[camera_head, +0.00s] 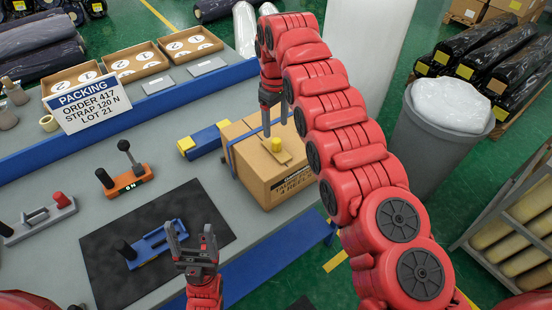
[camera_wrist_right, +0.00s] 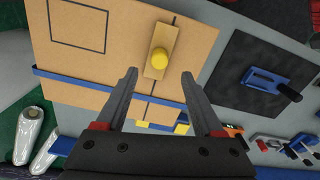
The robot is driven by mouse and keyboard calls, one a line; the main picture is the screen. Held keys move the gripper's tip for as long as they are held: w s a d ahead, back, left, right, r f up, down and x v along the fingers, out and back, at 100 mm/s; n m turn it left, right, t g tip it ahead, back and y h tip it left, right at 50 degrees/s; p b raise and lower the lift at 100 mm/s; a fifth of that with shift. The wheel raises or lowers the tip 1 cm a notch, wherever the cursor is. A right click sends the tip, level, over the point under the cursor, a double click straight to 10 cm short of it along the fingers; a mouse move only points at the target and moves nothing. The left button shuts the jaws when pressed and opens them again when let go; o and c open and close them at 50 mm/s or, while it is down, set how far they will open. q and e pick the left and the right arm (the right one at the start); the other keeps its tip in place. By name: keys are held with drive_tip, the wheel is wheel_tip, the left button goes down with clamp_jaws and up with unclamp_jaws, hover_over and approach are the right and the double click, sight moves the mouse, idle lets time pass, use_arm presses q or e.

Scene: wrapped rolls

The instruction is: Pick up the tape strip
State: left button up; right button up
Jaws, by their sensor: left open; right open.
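A tan strip with a round yellow knob (camera_head: 284,156) lies on top of the brown carton (camera_head: 262,185); it is the only strip-like piece that I can pick out as the tape strip. In the right wrist view, the strip (camera_wrist_right: 152,72) lies along a dark line on the carton top (camera_wrist_right: 205,38). My right gripper (camera_head: 276,130) is open and empty, pointing down above the strip. In its wrist view, the fingertips (camera_wrist_right: 158,74) stand either side of the strip's near end, with the knob beyond them. My left gripper (camera_head: 190,238) is open and empty over the black mat (camera_head: 105,245).
A blue strap (camera_wrist_right: 90,87) runs around the carton. A blue tool (camera_head: 160,240) lies on the mat by my left gripper. An orange tool (camera_head: 125,183) and a grey tool (camera_head: 38,220) stand left. A grey bin (camera_head: 435,135) stands right.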

sight(276, 140)
drive_tip(key=shift+w+f+p, duration=0.15)
drive_tip(key=shift+f+p, duration=0.25)
drive_tip(key=shift+p, duration=0.25)
drive_tip(key=shift+d+f, duration=0.1)
drive_tip(key=shift+f, duration=0.15)
drive_tip(key=shift+s+f, duration=0.1)
drive_tip(key=shift+s, duration=0.35)
drive_tip(key=f+p, duration=0.2)
drive_tip(key=f, duration=0.1)
drive_tip(key=f+p, duration=0.1)
drive_tip(key=p, duration=0.1)
drive_tip(key=shift+w+f, duration=0.25)
drive_tip(key=shift+f, duration=0.55)
drive_tip(key=shift+c, duration=1.1)
clamp_jaws()
